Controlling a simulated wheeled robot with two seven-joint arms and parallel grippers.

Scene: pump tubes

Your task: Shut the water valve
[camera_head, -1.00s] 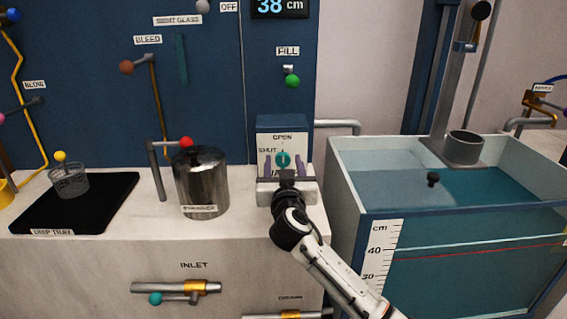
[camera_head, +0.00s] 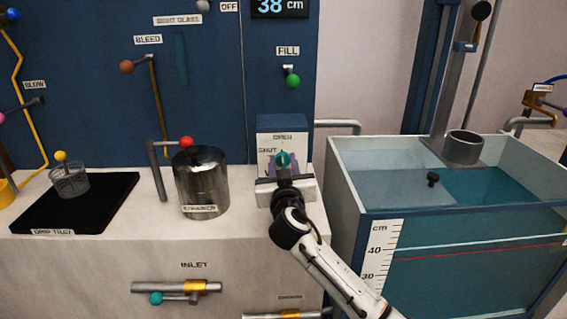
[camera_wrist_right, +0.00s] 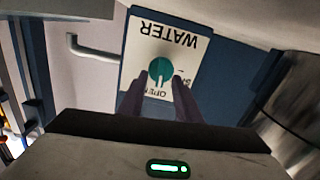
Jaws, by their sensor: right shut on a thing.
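The water valve is a teal knob (camera_head: 283,160) on a white plate (camera_head: 268,146) lettered OPEN at the top and SHUT at the left, on the front of a blue box. Its ridge looks roughly upright, in line with OPEN. My right gripper (camera_head: 284,164) is at the plate, shut on the knob, with its purple fingers on either side. In the right wrist view the knob (camera_wrist_right: 160,70) shows between the fingertips (camera_wrist_right: 159,84), and the word WATER reads upside down. The fingers hide part of the plate's lettering. My left gripper is out of view.
A steel strainer pot (camera_head: 202,184) and a red-knobbed lever (camera_head: 186,142) stand left of the valve. The green FILL knob (camera_head: 292,81) is above it. A glass-sided water tank (camera_head: 340,190) stands to the right. A black drip tray (camera_head: 112,205) lies far left.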

